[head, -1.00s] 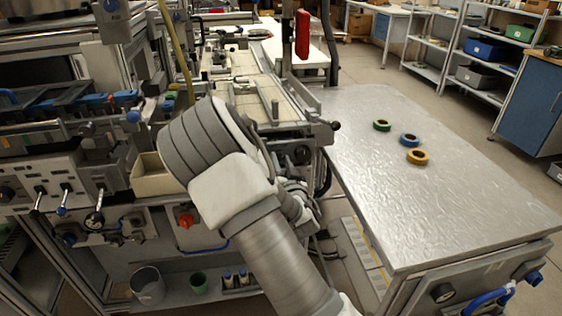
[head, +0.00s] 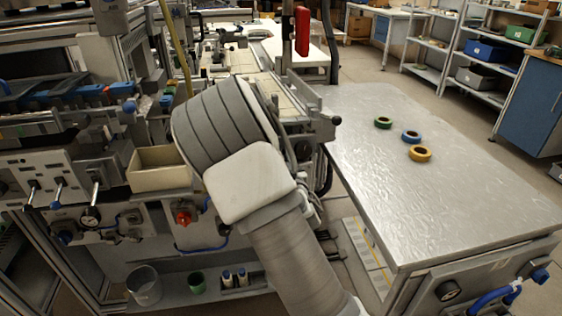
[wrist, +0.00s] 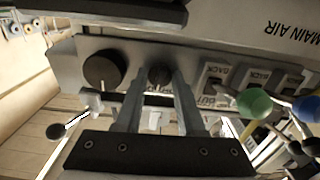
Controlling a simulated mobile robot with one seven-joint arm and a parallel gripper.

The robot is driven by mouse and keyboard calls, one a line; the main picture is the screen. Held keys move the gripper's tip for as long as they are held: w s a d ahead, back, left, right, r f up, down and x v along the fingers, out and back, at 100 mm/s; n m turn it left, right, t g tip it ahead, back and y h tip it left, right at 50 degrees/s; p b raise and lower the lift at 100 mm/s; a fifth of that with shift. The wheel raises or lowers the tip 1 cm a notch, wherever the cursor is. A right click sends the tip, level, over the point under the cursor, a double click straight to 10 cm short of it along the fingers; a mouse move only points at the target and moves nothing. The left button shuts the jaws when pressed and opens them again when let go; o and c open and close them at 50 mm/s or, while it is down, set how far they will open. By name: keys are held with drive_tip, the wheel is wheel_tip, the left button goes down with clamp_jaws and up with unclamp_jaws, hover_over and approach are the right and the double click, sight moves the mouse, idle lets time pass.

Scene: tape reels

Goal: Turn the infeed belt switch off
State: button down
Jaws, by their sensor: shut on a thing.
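In the wrist view my gripper (wrist: 160,82) has its two fingers closed around a small black knob (wrist: 160,72) on a grey control panel (wrist: 220,57). The knob's lower part lies between the fingers, and its pointer direction cannot be made out. I cannot read a label naming it as the infeed belt switch. A larger round black knob (wrist: 101,69) sits just left of it, apart from the fingers. In the head view my arm's grey links hide the gripper and this panel.
Right of the fingers are labelled switches and levers with a green ball (wrist: 254,103) and a blue ball (wrist: 306,108). A black-ended lever (wrist: 58,131) juts out at left. In the head view, tape reels (head: 419,153) lie on the metal table (head: 450,205); a red switch (head: 184,217) faces front.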

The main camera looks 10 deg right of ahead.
drive_tip(key=n+b, duration=0.3)
drive_tip(key=n, duration=0.5)
drive_tip(key=shift+n, duration=0.3)
idle(0.3)
drive_tip(key=c, duration=0.5)
unclamp_jaws()
drive_tip(key=shift+s, duration=0.2)
